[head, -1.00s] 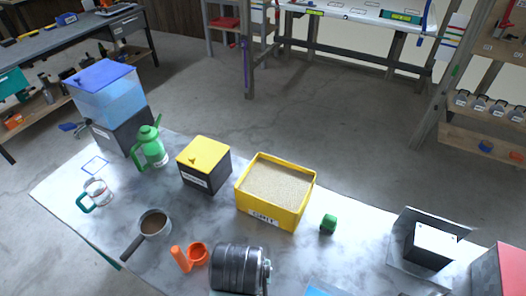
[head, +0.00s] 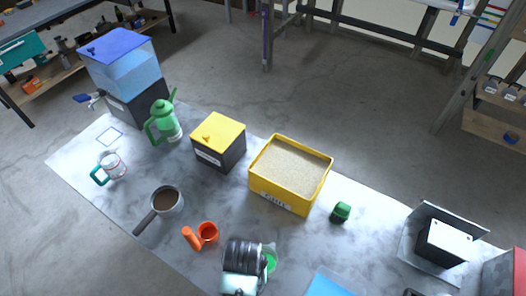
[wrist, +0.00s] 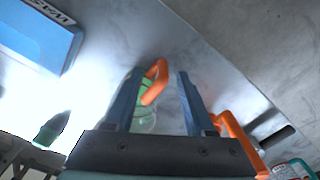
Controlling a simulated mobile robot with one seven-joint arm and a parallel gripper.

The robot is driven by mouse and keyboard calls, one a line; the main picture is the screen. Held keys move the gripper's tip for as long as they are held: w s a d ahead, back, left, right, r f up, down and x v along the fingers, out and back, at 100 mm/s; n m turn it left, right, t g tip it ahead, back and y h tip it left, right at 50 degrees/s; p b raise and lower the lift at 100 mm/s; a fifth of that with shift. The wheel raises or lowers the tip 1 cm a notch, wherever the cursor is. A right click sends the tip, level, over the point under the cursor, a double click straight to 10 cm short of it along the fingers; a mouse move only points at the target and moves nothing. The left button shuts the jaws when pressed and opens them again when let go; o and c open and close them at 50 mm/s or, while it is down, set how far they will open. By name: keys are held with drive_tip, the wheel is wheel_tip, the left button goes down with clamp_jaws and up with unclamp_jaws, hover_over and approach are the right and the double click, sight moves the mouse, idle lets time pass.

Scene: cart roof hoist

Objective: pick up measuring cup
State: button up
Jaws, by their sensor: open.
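Two clear cups are in view, and I cannot tell for sure which is the measuring cup. One, clear with green in it (head: 270,262), is partly hidden behind my arm in the head view. In the wrist view its greenish clear body (wrist: 146,112) and orange loop handle (wrist: 157,78) show between the fingers of my gripper (wrist: 160,73). The gripper is open; no grip on the handle shows. The other, a clear cup with a teal handle (head: 113,166), stands at the table's left end, well away from my gripper.
A yellow grit bin (head: 262,183), a black box with yellow lid (head: 218,150), a green watering can (head: 170,122) and a small green object (head: 341,211) are behind. A blue tray (head: 328,284) lies right.

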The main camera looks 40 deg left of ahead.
drive_tip(key=f, duration=0.4)
drive_tip(key=shift+s+a, duration=0.1)
drive_tip(key=shift+a, duration=0.1)
clamp_jaws()
